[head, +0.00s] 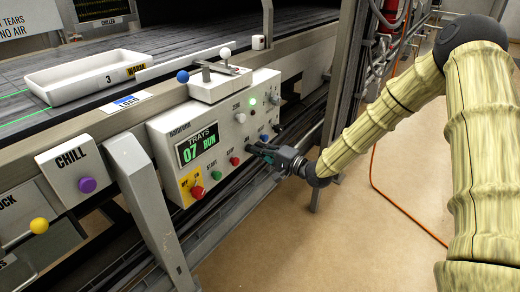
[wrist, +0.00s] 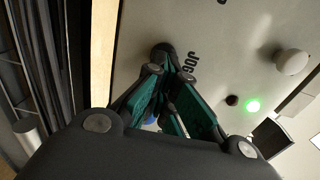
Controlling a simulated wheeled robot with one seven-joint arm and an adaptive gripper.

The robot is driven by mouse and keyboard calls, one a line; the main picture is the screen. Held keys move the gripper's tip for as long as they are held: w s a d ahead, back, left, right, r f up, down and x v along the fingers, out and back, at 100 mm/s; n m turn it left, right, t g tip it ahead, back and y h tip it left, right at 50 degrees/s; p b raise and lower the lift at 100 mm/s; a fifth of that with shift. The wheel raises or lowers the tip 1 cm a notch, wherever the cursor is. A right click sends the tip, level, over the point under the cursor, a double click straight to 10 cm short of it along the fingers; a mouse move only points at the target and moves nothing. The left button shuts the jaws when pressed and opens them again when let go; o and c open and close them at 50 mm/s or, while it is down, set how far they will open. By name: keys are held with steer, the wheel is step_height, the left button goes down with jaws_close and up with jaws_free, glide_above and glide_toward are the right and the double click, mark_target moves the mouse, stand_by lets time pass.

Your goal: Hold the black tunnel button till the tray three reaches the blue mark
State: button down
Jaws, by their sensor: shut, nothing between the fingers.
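Tray three (head: 85,77), a shallow white tray with a "3" and a yellow tag, lies on the dark conveyor at the upper left. A blue-and-white label (head: 127,101) is on the rail just in front of it, right of the tray's near corner. My gripper (head: 254,149) is shut and empty, its tips at the panel face near the row of buttons. In the wrist view its tips (wrist: 165,62) meet at a black round shape beside the letters "JOG". The tips largely hide the black button, and I cannot tell whether it is pressed in.
The control panel (head: 160,140) has a display reading "TRAYS 07 RUN", a lit green lamp (head: 252,101), and a red knob (head: 197,192) on yellow. Red, green and blue buttons sit close to my gripper. A purple button (head: 87,185) is on the CHILL box. Open floor lies right.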

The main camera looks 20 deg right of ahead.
steer(key=p+v, duration=0.3)
steer(key=v, duration=1)
steer(key=shift+s+d, duration=0.25)
steer(key=shift+f, duration=0.1)
steer(key=s+a+f+n+g+h, duration=0.2)
steer(key=s+a+f+g+h, duration=0.15)
steer(key=s+f, duration=0.65)
steer(key=s+a+f+n+g+h, duration=0.2)
steer(key=s+a+f+g+h, duration=0.25)
steer(key=f, duration=0.95)
steer(key=s+f+n+g, duration=0.3)
steer(key=s+f, duration=0.3)
steer(key=s, duration=0.7)
steer(key=s+f+n+g+h, duration=0.3)
steer(key=s, duration=1)
step_height(320, 180, up, 20)
steer(key=p, duration=1.9)
steer(key=shift+s+d+p, duration=0.25)
steer(key=shift+p, duration=0.1)
steer(key=shift+r, duration=0.1)
